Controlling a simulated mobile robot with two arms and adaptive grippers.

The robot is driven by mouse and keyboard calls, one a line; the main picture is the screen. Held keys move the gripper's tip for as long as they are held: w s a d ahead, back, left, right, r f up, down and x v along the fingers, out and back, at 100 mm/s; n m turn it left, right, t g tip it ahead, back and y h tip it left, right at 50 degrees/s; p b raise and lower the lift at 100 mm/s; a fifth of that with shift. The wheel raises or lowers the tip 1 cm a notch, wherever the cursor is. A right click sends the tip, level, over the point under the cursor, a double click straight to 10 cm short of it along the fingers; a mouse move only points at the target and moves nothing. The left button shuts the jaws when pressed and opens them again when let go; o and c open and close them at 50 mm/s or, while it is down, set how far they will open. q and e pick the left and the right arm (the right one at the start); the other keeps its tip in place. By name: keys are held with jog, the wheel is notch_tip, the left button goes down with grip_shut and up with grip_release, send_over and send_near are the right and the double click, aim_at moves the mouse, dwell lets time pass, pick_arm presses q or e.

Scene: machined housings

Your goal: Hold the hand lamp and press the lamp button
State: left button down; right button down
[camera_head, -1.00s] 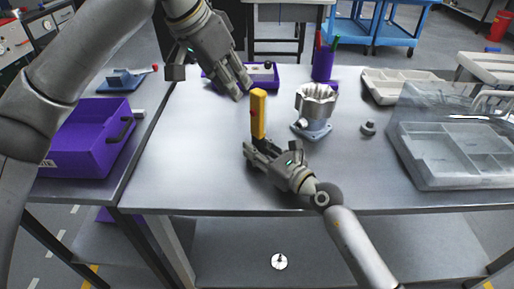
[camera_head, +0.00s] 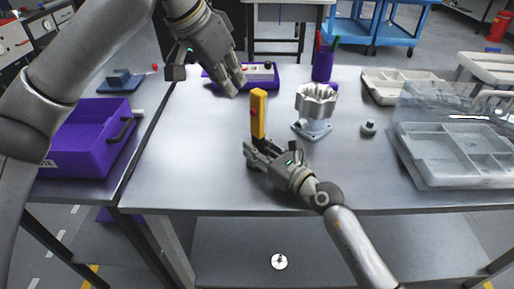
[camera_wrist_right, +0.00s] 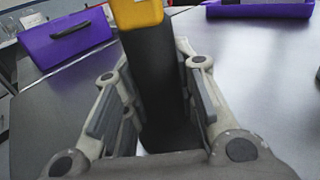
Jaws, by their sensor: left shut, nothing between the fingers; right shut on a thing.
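The hand lamp (camera_head: 258,115) is a yellow upright bar with a small red button (camera_head: 253,113) on its left side. In the right wrist view the lamp (camera_wrist_right: 150,70) shows a yellow top and a dark lower body between the fingers. My right gripper (camera_head: 254,152) is shut on its lower part, at the table. My left gripper (camera_head: 238,88) is shut and empty, above and to the left of the lamp's top, apart from it.
A metal housing (camera_head: 315,105) stands right of the lamp, with a small grey part (camera_head: 368,128) beyond. A clear organizer box (camera_head: 470,155) is at the right. A purple tray (camera_head: 262,76) and purple cup (camera_head: 322,66) stand behind. The table's (camera_head: 190,160) left front is clear.

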aim_at(253, 113)
dwell(0.5)
pick_arm(q)
jog(key=d+f+n+t+h, duration=0.1)
jog(key=d+f+n+h, duration=0.1)
jog(key=d+f+h, duration=0.3)
jog(key=d+f+n+h, duration=0.2)
jog(key=d+h, duration=0.4)
jog(key=d, duration=0.2)
jog(key=s+a+f+n+t+y, duration=0.2)
jog(key=a+n+t+y, duration=0.3)
jog(key=a+n+t, duration=0.5)
jog(key=s+a+f+n+t+y, duration=0.25)
jog(key=a+n+t+y, duration=0.25)
jog(key=a+n+t, duration=0.55)
jog(key=w+d+n+g, duration=0.1)
jog(key=w+d+g, duration=0.1)
jog(key=w+d, duration=0.3)
jog(key=shift+w+d+r, duration=0.25)
jog(key=shift+w+d, duration=0.15)
jog(key=shift+d, duration=0.9)
